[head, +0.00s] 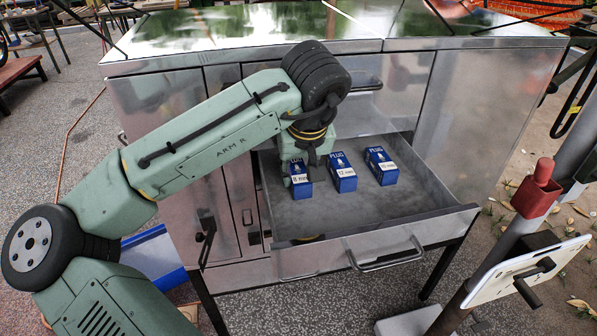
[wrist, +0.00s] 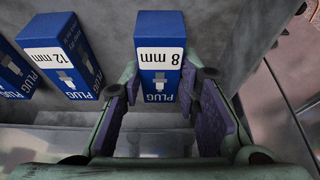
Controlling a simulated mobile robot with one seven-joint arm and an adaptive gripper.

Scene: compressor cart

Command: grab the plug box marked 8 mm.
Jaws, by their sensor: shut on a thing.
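The blue plug box marked 8 mm (head: 301,188) is at the left of a row of boxes in the open metal drawer (head: 325,222). In the wrist view the 8 mm box (wrist: 160,58) shows its white label, upside down. My gripper (head: 306,163) is over this box from above, with its fingers (wrist: 165,90) on either side of the box's lower end, shut on it. The gripper hides part of the box in the head view. I cannot tell whether the box still touches the drawer floor.
The 12 mm box (head: 343,180) stands just right of the 8 mm box, and another blue box (head: 381,175) stands farther right; its marking is hard to read. Drawer walls surround them. The front half of the drawer is bare. The cart's metal top (head: 250,30) overhangs behind.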

